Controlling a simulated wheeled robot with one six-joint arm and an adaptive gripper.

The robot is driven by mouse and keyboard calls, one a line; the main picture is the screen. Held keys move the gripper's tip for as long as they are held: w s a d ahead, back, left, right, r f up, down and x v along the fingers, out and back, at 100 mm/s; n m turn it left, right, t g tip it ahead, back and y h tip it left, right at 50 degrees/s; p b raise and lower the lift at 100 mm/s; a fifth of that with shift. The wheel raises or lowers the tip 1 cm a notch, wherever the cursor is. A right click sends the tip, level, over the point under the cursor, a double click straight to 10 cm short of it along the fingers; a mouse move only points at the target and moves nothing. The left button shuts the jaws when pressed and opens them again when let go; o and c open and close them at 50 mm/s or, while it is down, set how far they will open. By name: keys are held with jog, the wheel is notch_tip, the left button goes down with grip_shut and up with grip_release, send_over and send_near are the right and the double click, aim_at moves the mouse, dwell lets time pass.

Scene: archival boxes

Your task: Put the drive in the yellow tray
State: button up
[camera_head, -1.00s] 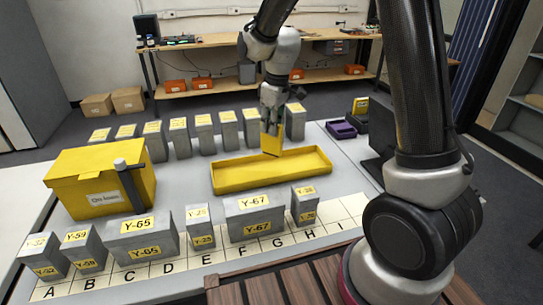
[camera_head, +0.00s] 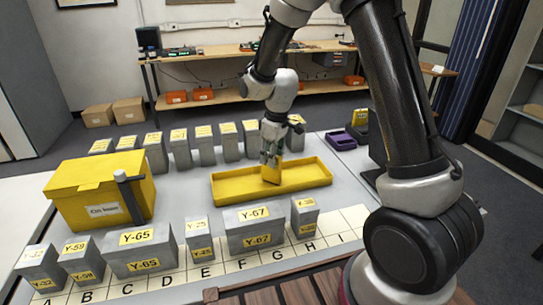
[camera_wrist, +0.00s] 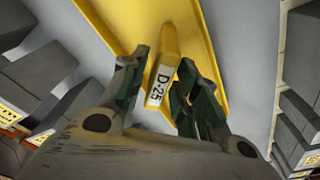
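The drive (camera_head: 271,173) is a thin yellow block with a white label reading D-25. It stands slightly tilted inside the long yellow tray (camera_head: 228,195), near its middle. In the wrist view the drive (camera_wrist: 168,52) lies between my two fingers, with its label end toward the camera. My gripper (camera_head: 270,157) is low over the tray, at the drive's upper end. In the wrist view the fingers of my gripper (camera_wrist: 164,62) stand apart on either side of the drive, with a gap visible on the left. The drive's lower edge is hard to make out.
A yellow box (camera_head: 75,205) stands left of the tray. Grey labelled boxes, such as Y-67 (camera_head: 257,239), line the front over a lettered strip. More grey boxes (camera_head: 205,153) stand in a row behind.

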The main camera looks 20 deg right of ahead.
notch_tip(320, 180, up, 12)
jog(key=s+d, duration=0.1)
jog(key=s+d+r+m+t, duration=0.1)
jog(key=s+d+r+m, duration=0.1)
jog(key=s+d+r, duration=0.3)
jog(key=s+d+r+m+t, duration=0.1)
jog(key=s+d+r+m, duration=0.1)
jog(key=s+d+r, duration=0.45)
jog(key=s+d+m, duration=0.1)
jog(key=s+m, duration=0.1)
jog(key=s, duration=0.6)
jog(key=s+d+f+m+t+h, duration=0.1)
jog(key=s+m, duration=0.2)
jog(key=s, duration=0.5)
jog(key=shift+d, duration=0.35)
